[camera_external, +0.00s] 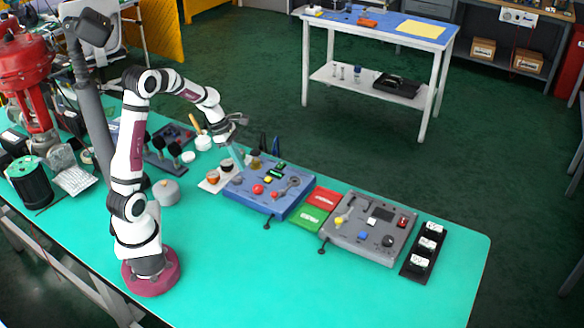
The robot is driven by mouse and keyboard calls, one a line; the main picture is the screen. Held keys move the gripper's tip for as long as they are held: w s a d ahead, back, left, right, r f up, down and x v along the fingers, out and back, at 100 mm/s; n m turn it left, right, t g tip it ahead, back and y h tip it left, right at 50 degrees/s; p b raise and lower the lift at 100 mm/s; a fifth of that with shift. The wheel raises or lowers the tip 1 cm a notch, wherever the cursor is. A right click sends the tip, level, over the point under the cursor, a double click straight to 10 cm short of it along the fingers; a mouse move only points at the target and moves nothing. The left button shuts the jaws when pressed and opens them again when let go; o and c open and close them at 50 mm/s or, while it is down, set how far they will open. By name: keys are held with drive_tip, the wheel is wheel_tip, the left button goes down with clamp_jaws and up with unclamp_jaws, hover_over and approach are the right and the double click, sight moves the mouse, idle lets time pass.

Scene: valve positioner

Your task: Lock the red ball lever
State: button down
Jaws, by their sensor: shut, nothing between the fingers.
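The blue control panel (250,201) lies on the green table near the middle of the view. The red ball lever (275,195) is on its right half; its metal arm runs up and right from the red ball toward a round pivot. A separate red button (258,189) sits left of the ball. My gripper (238,163) points down above the panel's back left part, apart from the lever and to its upper left. It is shut and holds nothing. The fingertips are small and hard to make out against the panel. I cannot tell the lever's lock state.
A red block (324,198) and a green block (308,216) lie right of the blue panel.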

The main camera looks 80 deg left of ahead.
drive_tip(key=x, duration=0.8)
drive_tip(key=shift+d+f, duration=0.15)
drive_tip(key=shift+f, duration=0.25)
drive_tip(key=w, duration=0.1)
drive_tip(key=w+d, duration=0.1)
drive_tip(key=w, duration=0.1)
drive_tip(key=shift+w+d+f, duration=0.1)
drive_tip(key=shift+d+f, duration=0.2)
drive_tip(key=shift+d, duration=0.05)
drive_tip(key=shift+w+d, duration=0.2)
drive_tip(key=shift+w, duration=0.15)
drive_tip(key=shift+d+n+y, duration=0.25)
drive_tip(key=shift+n+y, duration=0.05)
drive_tip(key=shift+n, duration=0.6)
